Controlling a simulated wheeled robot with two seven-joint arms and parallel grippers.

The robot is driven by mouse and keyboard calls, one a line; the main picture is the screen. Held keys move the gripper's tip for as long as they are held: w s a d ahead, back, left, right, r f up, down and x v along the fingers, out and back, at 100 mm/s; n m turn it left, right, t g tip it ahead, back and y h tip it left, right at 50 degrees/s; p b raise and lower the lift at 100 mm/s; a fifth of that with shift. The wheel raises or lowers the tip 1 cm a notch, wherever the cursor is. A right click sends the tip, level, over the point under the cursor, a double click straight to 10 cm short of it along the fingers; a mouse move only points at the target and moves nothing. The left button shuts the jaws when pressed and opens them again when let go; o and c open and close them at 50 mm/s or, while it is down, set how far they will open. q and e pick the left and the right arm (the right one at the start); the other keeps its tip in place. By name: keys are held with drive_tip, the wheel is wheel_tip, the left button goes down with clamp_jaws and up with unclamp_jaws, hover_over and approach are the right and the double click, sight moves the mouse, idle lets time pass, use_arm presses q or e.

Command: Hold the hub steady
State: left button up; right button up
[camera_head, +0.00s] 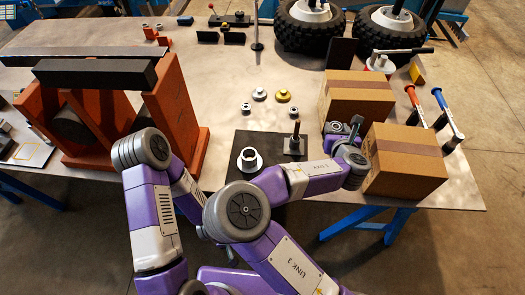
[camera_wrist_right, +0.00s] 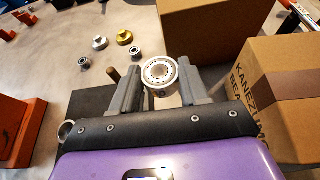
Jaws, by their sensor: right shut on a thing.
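A round silvery hub (camera_wrist_right: 160,75), with a ringed, bearing-like face, sits between the two grey fingers of my right gripper (camera_wrist_right: 160,92) in the right wrist view. The right gripper is shut on it. In the head view my right gripper (camera_head: 350,130) is beside the cardboard boxes, and the grey held hub (camera_head: 321,122) shows at its left, in front of the rear box. The fingers hide the hub's sides. My left arm (camera_head: 150,205) is folded at the left; its gripper does not show.
Cardboard boxes (camera_head: 404,165) and (camera_head: 357,98) stand close to the right gripper. A black plate (camera_head: 270,145) bears a pale flanged ring (camera_head: 249,160) and an upright post (camera_head: 296,140). An orange stand (camera_head: 178,105) is at the left.

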drive_tip(key=r+p, duration=0.5)
drive_tip(key=r, duration=0.2)
drive_tip(key=shift+s, duration=0.2)
drive_tip(key=shift+f, duration=0.1)
drive_tip(key=shift+d+f, duration=0.1)
drive_tip(key=shift+f, duration=0.2)
